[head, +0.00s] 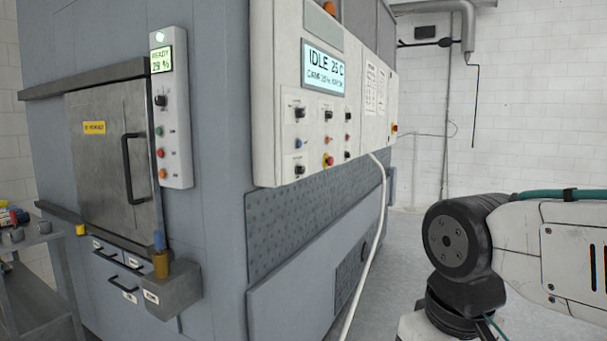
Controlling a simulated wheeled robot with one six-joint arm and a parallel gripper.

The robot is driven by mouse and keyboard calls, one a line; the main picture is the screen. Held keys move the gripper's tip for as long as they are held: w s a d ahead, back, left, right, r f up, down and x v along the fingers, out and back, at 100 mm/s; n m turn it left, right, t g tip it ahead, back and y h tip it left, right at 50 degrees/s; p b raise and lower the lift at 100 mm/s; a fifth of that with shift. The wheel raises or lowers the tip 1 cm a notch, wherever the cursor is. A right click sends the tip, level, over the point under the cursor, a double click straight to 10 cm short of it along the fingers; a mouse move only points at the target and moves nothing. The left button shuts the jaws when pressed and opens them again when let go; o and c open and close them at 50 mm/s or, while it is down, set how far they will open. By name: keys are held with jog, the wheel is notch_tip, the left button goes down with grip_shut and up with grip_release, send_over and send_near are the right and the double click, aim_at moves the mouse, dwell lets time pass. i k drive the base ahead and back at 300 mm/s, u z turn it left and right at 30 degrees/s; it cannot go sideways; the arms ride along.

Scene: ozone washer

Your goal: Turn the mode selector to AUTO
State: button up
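A white control panel (264,95) juts from the grey machine, with a lit screen (324,68) that reads IDLE 25 C. Below the screen are several black knobs, among them an upper left knob (299,112), an upper middle knob (328,114) and a lower left knob (299,170). Their labels are too small to read, so I cannot tell which is the mode selector or where it points. A narrower panel (174,140) at left also has a black knob (160,100). My gripper is out of view; only links of my arm show at the right.
A red button (328,160) sits low among the knobs. A white hose (368,255) hangs from the panel to the floor. A steel door (105,165) and a grey cart (45,285) are at left. Floor between machine and my arm is clear.

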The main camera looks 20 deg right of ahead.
aim_at(298, 169)
jog(key=u, duration=0.25)
jog(key=i, duration=1.1)
jog(key=z, duration=0.6)
